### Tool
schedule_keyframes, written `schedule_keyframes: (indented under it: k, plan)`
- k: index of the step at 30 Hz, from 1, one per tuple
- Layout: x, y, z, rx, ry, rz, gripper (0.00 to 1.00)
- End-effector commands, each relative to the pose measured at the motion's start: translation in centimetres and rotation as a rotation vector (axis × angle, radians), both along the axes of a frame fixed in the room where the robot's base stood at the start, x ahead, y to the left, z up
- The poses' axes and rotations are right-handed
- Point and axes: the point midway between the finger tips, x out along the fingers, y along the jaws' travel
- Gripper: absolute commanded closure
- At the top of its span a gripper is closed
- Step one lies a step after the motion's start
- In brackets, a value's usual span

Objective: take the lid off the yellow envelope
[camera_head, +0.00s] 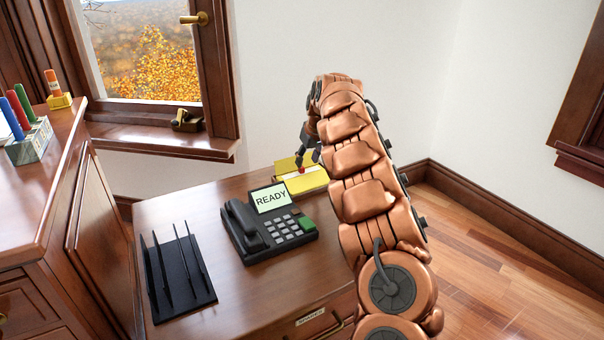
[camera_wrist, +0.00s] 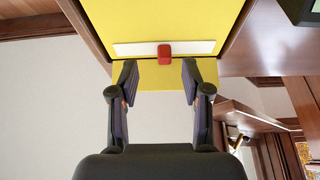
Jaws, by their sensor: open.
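The yellow envelope (camera_head: 312,183) lies at the back of the wooden desk, partly hidden behind my arm. In the wrist view the yellow envelope (camera_wrist: 165,20) fills the top middle. It bears a white strip (camera_wrist: 135,48) with a small red tab (camera_wrist: 165,53) at its middle. My gripper (camera_head: 310,156) is just above the envelope, close to the red tab.
A black phone (camera_head: 270,226) with a READY screen stands close to the left of the envelope. A black rack (camera_head: 178,275) is at the desk's front left. A taller cabinet (camera_head: 90,215) borders the desk's left, and a window sill (camera_head: 160,142) lies behind.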

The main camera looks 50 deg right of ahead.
Motion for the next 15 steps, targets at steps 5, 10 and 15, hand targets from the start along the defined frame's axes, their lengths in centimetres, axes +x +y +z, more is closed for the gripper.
schedule_keyframes:
  k: [5,10,15]
  plan:
    - [1.1,0.0,-1.2,0.003,-0.002,0.002,0.52]
    - [1.9,0.0,-2.3,0.003,-0.003,-0.001,0.52]
    - [2.5,-0.2,-3.5,0.002,-0.003,0.0,0.52]
